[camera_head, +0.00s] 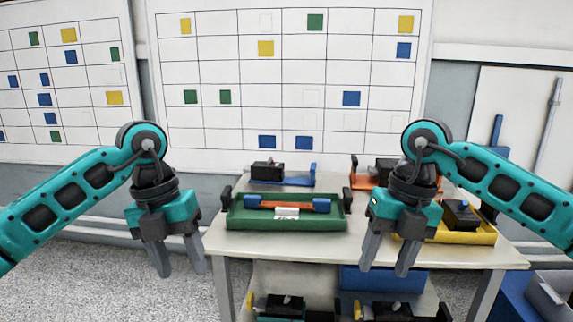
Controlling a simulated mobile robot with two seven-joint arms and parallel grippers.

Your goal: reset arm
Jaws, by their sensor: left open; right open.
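My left gripper (180,260) hangs pointing down to the left of the table, over the floor. It is open and empty. My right gripper (387,256) hangs pointing down in front of the right part of the table. It is open and empty, its fingers apart. My two teal arms come in from either side, bent at the wrist. Between the grippers a green tray (245,219) stands on the table (330,246). It holds a bar (286,206) with blue ends and an orange middle, and a small white block (287,213). Neither gripper touches anything.
A yellow tray (483,236) with a black device stands at the right, partly behind my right arm. Black devices with blue (299,179) and orange (360,176) parts stand at the back. A lower shelf holds more devices and a blue bin (383,280).

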